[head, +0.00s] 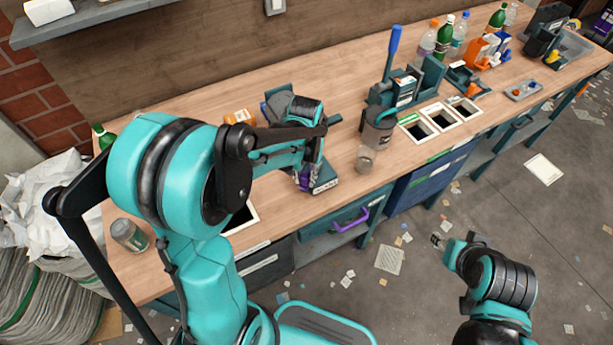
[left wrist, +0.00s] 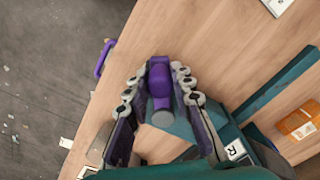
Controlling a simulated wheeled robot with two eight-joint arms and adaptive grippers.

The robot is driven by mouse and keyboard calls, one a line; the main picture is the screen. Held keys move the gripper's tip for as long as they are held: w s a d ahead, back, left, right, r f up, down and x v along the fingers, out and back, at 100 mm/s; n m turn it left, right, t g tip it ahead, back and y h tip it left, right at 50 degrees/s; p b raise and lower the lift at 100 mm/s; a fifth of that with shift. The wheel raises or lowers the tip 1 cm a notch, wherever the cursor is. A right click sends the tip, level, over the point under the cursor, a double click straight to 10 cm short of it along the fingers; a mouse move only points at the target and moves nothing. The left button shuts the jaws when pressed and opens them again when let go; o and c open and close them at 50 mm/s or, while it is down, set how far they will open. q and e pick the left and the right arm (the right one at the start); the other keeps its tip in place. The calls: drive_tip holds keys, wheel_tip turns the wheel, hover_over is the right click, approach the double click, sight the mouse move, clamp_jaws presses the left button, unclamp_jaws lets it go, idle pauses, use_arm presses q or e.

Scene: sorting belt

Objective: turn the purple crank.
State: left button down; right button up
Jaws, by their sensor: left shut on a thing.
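The purple crank (left wrist: 160,78) shows in the left wrist view as a purple grip with a grey round end, lying between the two finger chains of my left gripper (left wrist: 158,72). The fingers press on it from both sides. In the head view the left gripper (head: 308,178) is at the crank's teal and grey device on the workbench, and my arm hides most of the crank. My right gripper (head: 438,241) hangs over the floor, away from the bench; its fingers are too small to read.
The wooden workbench (head: 345,115) carries a blue-handled lever device (head: 393,55), a clear jar (head: 366,159), white-framed bins (head: 440,118) and several bottles at the back. A drawer with a purple handle (head: 352,220) is below the front edge. Paper scraps litter the floor.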

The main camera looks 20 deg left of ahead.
use_arm(q)
drive_tip(key=shift+w+a+m, duration=1.3)
drive_tip(key=shift+w+m, duration=0.2)
drive_tip(key=shift+m, duration=1.65)
drive_tip(key=shift+w+a+m, duration=1.25)
drive_tip(key=shift+w+m, duration=0.3)
drive_tip(key=shift+m, duration=1.55)
drive_tip(key=shift+w+a+m, duration=1.3)
drive_tip(key=shift+w+m, duration=0.2)
drive_tip(key=shift+m, duration=1.65)
drive_tip(key=c, duration=1.3)
unclamp_jaws()
